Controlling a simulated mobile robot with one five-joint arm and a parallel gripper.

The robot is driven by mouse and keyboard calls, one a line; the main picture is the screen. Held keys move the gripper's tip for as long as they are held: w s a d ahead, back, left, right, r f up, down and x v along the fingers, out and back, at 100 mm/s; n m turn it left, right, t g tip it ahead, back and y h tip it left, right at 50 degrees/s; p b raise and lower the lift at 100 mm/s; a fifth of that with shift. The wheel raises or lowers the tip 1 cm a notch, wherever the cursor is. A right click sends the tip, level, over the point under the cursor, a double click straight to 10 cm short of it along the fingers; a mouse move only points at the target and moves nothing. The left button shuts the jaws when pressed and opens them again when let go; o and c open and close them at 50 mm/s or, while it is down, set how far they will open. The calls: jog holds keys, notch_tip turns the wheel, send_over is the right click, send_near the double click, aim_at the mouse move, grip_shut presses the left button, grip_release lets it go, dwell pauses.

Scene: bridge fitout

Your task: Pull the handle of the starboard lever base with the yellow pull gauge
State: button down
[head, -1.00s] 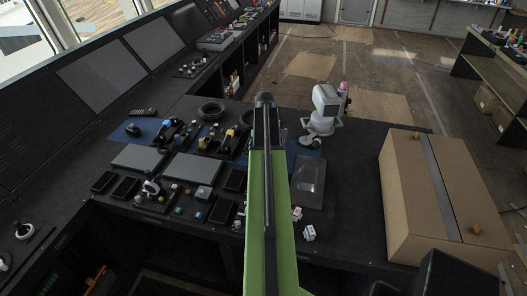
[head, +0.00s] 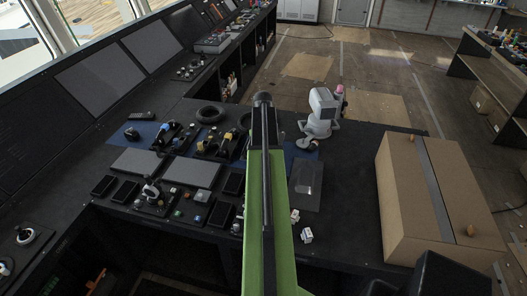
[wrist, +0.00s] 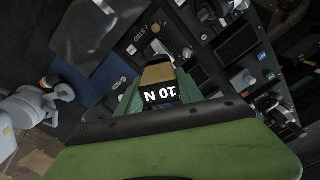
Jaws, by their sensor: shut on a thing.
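My gripper (wrist: 158,84) shows in the wrist view with green jaws either side of the pull gauge (wrist: 158,72). It is shut on this gauge, which has a dull yellow body and a black label reading "10 N". Just beyond the gauge tip is a dark base with a small plate (wrist: 138,38) whose lettering looks like STBD. A pale knob or handle (wrist: 156,28) shows beside it; I cannot tell whether the gauge touches it. In the head view, lever bases with yellow parts (head: 207,146) stand left of my arm, which hides my gripper and the gauge.
A white device (head: 321,112) stands right of my arm on the dark console. A large cardboard box (head: 400,205) is at the right. Black ring (head: 210,113), flat panels (head: 190,172) and a joystick (head: 151,190) crowd the left. Between device and box the console is bare.

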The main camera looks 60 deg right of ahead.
jog(key=shift+r+p, duration=2.1)
jog(key=shift+r, duration=0.25)
jog(key=shift+f, duration=0.15)
